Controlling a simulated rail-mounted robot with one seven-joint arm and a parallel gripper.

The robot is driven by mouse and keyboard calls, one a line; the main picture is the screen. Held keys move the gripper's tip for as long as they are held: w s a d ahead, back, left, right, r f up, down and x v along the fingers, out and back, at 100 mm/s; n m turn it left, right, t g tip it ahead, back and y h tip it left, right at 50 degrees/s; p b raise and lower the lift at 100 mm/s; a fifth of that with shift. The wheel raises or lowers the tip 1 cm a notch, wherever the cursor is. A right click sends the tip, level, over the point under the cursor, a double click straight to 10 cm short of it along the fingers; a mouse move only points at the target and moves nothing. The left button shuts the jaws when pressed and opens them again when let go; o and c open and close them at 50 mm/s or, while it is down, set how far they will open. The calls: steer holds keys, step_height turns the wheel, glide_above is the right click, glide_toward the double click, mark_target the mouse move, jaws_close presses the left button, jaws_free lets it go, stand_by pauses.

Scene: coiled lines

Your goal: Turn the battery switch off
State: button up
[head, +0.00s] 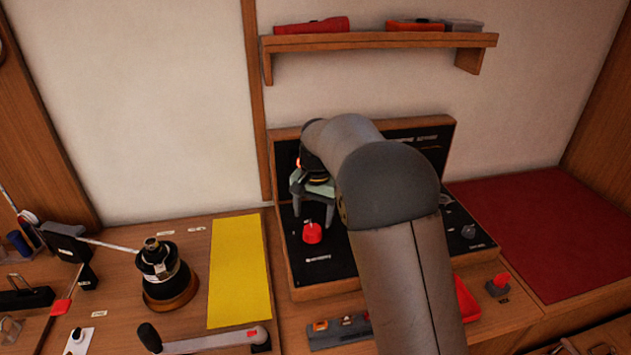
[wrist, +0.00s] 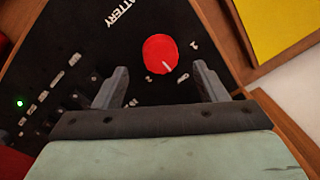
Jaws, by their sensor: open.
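The battery switch is a red round knob (head: 312,232) on the lower left of the black sloped panel (head: 340,272). In the wrist view the red knob (wrist: 160,54) shows a pale pointer mark towards its lower right edge, with small white marks around it and the word BATTERY to its left. My gripper (head: 314,218) is open above the panel, its fingers pointing down near the knob. In the wrist view its two fingers (wrist: 162,82) stand apart, with the knob beyond the gap between them. Neither finger visibly touches the knob.
My arm hides much of the panel's middle. In the wrist view a green light (wrist: 19,103) glows beside small switches. Left stand a yellow sheet (head: 238,270), a black winch (head: 165,275) and a crank handle (head: 205,341). A shelf (head: 380,41) is above; a red mat (head: 545,230) lies right.

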mark_target(317, 231)
step_height(317, 231, up, 12)
steer(key=shift+d, duration=0.35)
steer(key=shift+s, duration=0.15)
steer(key=s+d+f+n, duration=0.2)
steer(key=s+d, duration=0.9)
steer(key=s, duration=0.4)
steer(key=s+d+f, duration=0.1)
steer(key=s+f, duration=0.2)
steer(key=s, duration=0.3)
steer(key=s+d+f+n, duration=0.1)
steer(key=s+d+f, duration=0.1)
steer(key=s, duration=0.4)
steer(key=s+d+f+n, duration=0.1)
steer(key=s+d+f, duration=0.1)
steer(key=s+f, duration=0.2)
steer(key=s, duration=0.3)
steer(key=shift+f+h, duration=0.3)
steer(key=shift+d, duration=0.1)
